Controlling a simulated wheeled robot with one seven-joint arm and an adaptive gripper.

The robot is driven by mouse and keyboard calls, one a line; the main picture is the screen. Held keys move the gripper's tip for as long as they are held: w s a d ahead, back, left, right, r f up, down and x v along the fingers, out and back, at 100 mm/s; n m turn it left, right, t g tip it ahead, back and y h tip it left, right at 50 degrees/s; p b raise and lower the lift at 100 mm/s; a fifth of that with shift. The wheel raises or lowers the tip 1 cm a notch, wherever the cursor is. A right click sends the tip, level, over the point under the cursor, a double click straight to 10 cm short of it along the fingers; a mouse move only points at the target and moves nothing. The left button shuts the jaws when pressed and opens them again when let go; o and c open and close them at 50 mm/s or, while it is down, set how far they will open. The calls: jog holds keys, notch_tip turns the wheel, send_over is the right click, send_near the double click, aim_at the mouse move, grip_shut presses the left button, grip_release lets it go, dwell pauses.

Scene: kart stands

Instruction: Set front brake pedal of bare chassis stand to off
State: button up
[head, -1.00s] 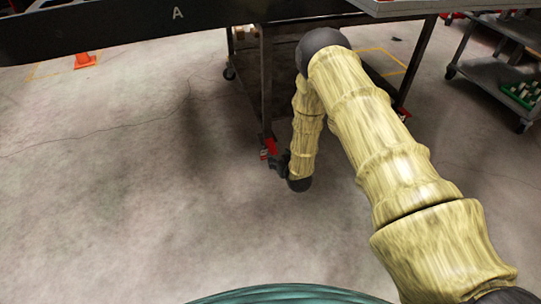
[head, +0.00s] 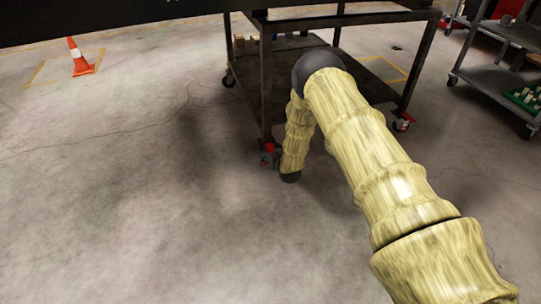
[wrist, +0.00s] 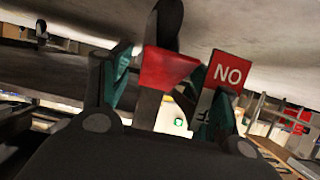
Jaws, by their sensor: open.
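The stand (head: 264,85) is a dark metal frame on casters in the head view. Its near-left caster has a red brake pedal (head: 268,148), partly hidden by my gripper (head: 272,160), which is down beside it near the floor. In the wrist view the red pedal (wrist: 165,68) shows between the two teal fingers of my gripper (wrist: 160,92). The fingers are open, one on each side of it; I cannot tell whether they touch it. A red label (wrist: 229,72) right of the pedal reads "NO" in this picture, which has the floor at the top.
A dark beam (head: 110,22) crosses the top left above the floor. An orange cone (head: 78,58) stands at the far left. A grey wheeled cart (head: 490,75) is at the right. Another red-marked caster (head: 402,122) is at the stand's right. The left floor is clear.

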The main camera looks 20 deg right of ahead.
jog(key=shift+w+f, duration=0.25)
jog(key=shift+w, duration=0.35)
jog(key=shift+c, duration=0.2)
grip_shut()
jog(key=shift+r, duration=0.1)
